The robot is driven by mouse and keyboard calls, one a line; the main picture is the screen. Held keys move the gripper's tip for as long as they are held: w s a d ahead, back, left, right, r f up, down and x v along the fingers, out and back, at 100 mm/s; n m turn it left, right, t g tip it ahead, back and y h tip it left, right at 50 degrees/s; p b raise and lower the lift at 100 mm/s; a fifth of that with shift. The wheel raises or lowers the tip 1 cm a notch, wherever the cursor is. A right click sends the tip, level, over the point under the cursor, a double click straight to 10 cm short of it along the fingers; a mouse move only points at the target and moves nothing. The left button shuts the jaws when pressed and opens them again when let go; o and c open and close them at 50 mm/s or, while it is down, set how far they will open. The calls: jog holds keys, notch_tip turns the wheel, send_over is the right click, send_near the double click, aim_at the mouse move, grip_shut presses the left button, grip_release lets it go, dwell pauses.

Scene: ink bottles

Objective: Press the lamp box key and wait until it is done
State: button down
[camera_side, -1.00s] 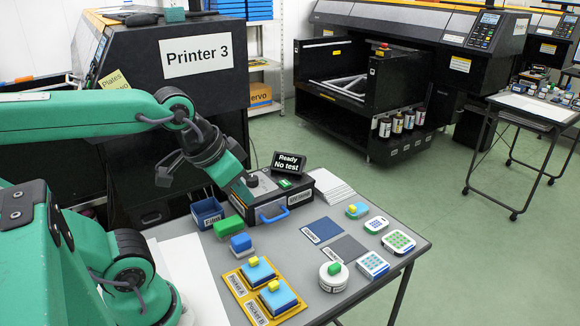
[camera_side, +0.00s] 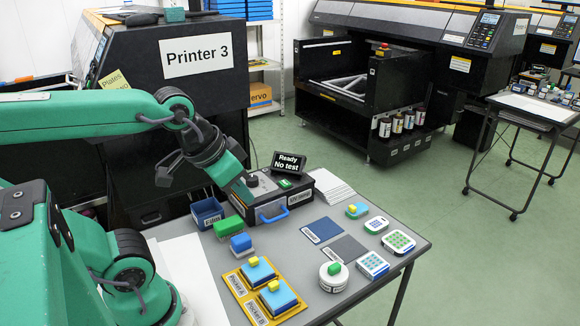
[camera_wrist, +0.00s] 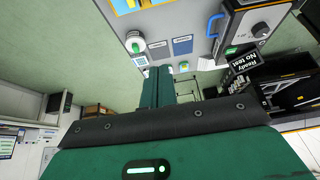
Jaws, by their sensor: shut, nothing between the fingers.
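The lamp box (camera_side: 270,209) is a black case with a blue handle, on the grey table. A small sign (camera_side: 289,162) on it reads "Ready / No test". A green key (camera_side: 284,184) lies on its top, below the sign. In the wrist view the lamp box (camera_wrist: 262,20) is at the upper right, with a round knob and the green key (camera_wrist: 231,50). My gripper (camera_side: 243,190) is shut and empty; in the side view its tip overlaps the box's left end, left of the key. In the wrist view the shut fingers (camera_wrist: 158,73) point away from the box. I cannot tell contact.
A blue bin (camera_side: 207,212) and a green block (camera_side: 229,226) stand left of the box. A yellow tray (camera_side: 240,285) with blue blocks is at the front. White sheets (camera_side: 333,188) lie right of the box. Dark mats (camera_side: 322,230) lie nearer the front.

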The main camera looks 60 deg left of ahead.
jog(key=shift+w+r, duration=0.1)
jog(key=w+a+r+n+g, duration=0.35)
jog(key=w+a+n, duration=0.5)
jog(key=w, duration=0.45)
jog(key=n+g, duration=0.2)
jog(key=n, duration=0.8)
send_over(284, 183)
notch_tip(284, 183, down, 5)
jog(key=shift+w+f+m, duration=0.1)
jog(key=shift+f+m, duration=0.1)
jog(key=shift+m, duration=0.05)
jog(key=shift+f, duration=0.15)
notch_tip(284, 183, down, 14)
jog(key=shift+r, duration=0.15)
dwell(0.3)
